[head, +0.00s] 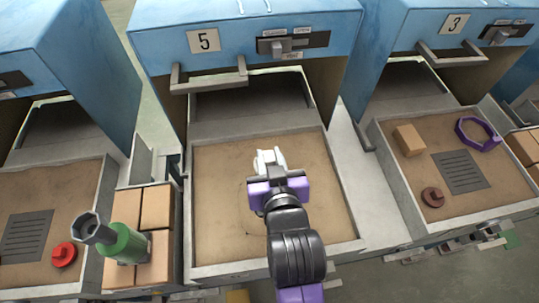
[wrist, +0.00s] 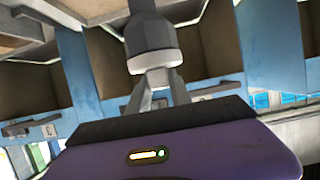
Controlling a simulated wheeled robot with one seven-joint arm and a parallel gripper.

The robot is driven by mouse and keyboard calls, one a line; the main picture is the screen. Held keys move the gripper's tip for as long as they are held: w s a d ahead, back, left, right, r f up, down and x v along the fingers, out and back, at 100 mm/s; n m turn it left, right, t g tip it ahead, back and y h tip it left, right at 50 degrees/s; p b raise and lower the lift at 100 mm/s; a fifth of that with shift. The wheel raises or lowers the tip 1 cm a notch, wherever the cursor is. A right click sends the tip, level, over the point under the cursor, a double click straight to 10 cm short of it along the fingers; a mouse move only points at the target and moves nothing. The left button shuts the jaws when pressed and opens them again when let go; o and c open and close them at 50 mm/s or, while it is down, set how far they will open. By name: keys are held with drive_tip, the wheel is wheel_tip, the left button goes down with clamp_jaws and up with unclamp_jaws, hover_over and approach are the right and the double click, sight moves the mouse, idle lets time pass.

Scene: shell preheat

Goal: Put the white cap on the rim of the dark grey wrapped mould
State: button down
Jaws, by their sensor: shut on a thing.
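My gripper (head: 268,163) is over the tray of the furnace numbered 5 in the head view, shut on a pale piece that I take to be the white cap. A dark grey hexagonal mould (head: 90,231) with an open top rim and a green wrap (head: 126,243) stands at lower left in the head view, apart from my gripper.
Tan bricks (head: 157,207) lie around the mould. The left tray holds a red knob-like piece (head: 64,254) and a grey grate (head: 27,236). The right tray holds a purple ring (head: 477,133), a block (head: 409,140) and a brown piece (head: 433,197). Tray 5 (head: 218,193) is largely bare.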

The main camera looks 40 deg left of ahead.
drive_tip(key=shift+f, duration=0.15)
drive_tip(key=c, duration=1.2)
unclamp_jaws()
drive_tip(key=shift+o, duration=0.2)
drive_tip(key=shift+r, duration=0.2)
drive_tip(key=b+v, duration=0.1)
drive_tip(key=v, duration=1.1)
